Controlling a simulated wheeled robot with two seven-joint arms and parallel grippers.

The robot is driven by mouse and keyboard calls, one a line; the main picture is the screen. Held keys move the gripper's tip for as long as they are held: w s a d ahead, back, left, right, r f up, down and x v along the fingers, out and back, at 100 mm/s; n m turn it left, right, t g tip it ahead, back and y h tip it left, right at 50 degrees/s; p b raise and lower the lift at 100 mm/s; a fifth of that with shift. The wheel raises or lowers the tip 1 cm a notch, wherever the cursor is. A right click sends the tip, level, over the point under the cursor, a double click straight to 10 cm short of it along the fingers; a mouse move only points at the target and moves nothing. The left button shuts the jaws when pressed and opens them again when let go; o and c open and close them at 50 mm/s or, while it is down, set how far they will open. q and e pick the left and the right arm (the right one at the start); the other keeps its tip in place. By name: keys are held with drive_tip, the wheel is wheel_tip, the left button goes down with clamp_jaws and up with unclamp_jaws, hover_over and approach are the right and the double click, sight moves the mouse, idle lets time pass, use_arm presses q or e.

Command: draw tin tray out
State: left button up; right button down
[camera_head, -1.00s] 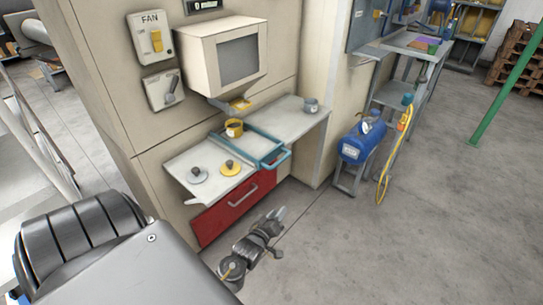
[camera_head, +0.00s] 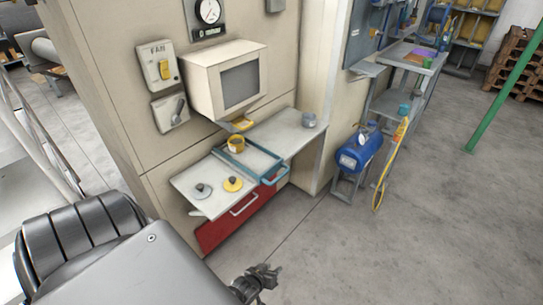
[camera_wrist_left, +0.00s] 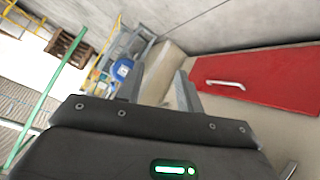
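The tray with a teal rim (camera_head: 265,151) lies on the grey counter (camera_head: 292,132) under the white box, with a teal handle (camera_head: 276,178) at its front right edge. A yellow tin (camera_head: 236,144) stands at its back left corner. My left gripper (camera_head: 262,278) is low at the bottom of the head view, below and in front of the counter, apart from the tray. In the left wrist view its two fingers (camera_wrist_left: 160,85) stand apart with nothing between them. The tray cannot be made out in the wrist view. My right gripper is not in view.
A red drawer front (camera_head: 220,227) with a pale handle is under the counter; it also shows in the wrist view (camera_wrist_left: 275,80). Grey and yellow knobbed discs (camera_head: 233,184) lie left of the tray. A blue tank (camera_head: 360,152) stands right. Floor between is clear.

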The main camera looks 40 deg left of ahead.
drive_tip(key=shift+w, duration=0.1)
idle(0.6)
